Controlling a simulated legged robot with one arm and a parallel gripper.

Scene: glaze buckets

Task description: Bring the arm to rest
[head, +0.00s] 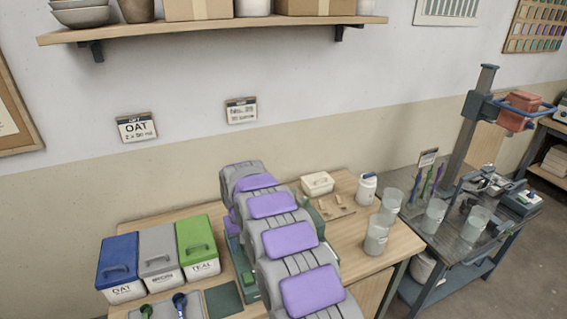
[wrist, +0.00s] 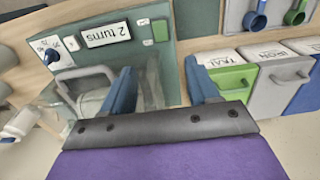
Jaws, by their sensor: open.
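My gripper (wrist: 160,88) shows in the wrist view with its two blue fingers spread apart and nothing between them. In the head view my arm, grey with purple pads, reaches out over the bench and hides much of that machine. The gripper itself is hidden in the head view.
Blue (head: 118,262), grey (head: 160,255) and green (head: 198,247) lidded bins stand left of my arm. Blue and green scoops (head: 180,302) lie in front of them. Clear jars (head: 376,236) stand at the bench's right end. A side table (head: 455,245) holds a tall stand.

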